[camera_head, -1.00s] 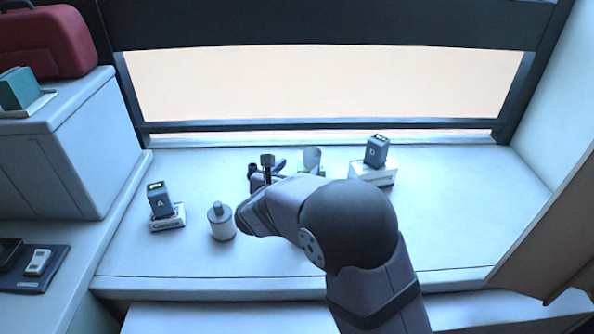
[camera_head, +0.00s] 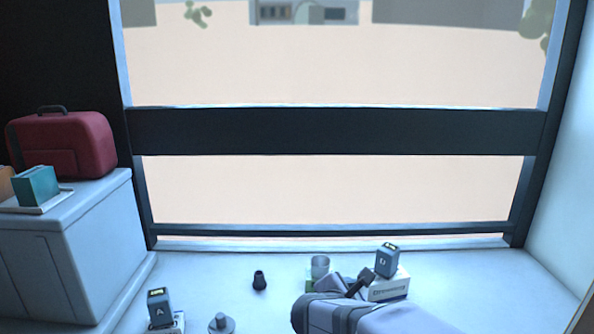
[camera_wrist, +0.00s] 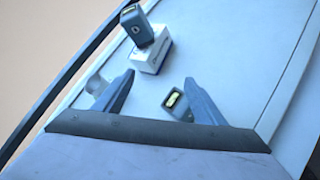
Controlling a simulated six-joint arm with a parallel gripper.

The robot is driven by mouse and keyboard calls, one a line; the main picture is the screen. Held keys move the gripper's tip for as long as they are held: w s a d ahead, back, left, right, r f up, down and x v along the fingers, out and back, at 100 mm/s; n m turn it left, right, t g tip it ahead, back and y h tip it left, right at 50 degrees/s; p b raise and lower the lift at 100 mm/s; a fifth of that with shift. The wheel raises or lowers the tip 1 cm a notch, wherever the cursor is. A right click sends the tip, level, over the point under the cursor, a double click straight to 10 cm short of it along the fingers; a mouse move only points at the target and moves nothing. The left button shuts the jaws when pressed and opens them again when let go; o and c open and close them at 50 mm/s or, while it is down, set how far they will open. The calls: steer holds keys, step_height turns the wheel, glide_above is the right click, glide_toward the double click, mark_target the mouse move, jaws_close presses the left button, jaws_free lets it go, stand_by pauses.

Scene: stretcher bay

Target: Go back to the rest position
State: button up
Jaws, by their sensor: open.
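My gripper (camera_head: 352,282) is open above the counter (camera_head: 230,262), just right of the clear cup (camera_head: 320,266) in the head view. In the wrist view my gripper (camera_wrist: 162,92) has its two fingers wide apart. A grey battery with a yellow top (camera_wrist: 178,104) shows beside the right finger, apparently not gripped; my arm hides it in the head view. The battery marked D (camera_head: 387,260) stands on a white box (camera_head: 390,286), beyond the fingertips in the wrist view. The cup also shows by the left finger (camera_wrist: 96,86).
A battery marked A (camera_head: 158,306) on a white stand (camera_head: 178,322) and a grey capped cylinder (camera_head: 221,324) are at the lower left. A small dark bottle (camera_head: 259,280) stands left of the cup. A red case (camera_head: 65,145) and teal box (camera_head: 38,186) sit on the left cabinet (camera_head: 60,250).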

steer(key=s+d+f+m+g+p, duration=0.1)
steer(key=s+m+g, duration=0.1)
steer(key=s+m, duration=0.2)
steer(key=s+d+f+m+g+y+p, duration=0.1)
steer(key=s+d+f+m+g+p, duration=0.1)
steer(key=s, duration=0.4)
steer(key=s+d+f+m+g+y+p, duration=0.1)
steer(key=s+d+f+m+g+p, duration=0.1)
steer(key=s+m, duration=0.3)
steer(key=shift+s+f+m, duration=0.1)
steer(key=shift+f+m, duration=0.05)
steer(key=shift+m, duration=0.15)
steer(key=s+a+f+m+g+y+p, duration=0.1)
steer(key=s+a+m+g+y+p, duration=0.2)
steer(key=s+m, duration=0.7)
steer(key=shift+s+a+f+y, duration=0.3)
steer(key=shift+a+f+y, duration=0.1)
steer(key=shift+a+y, duration=0.4)
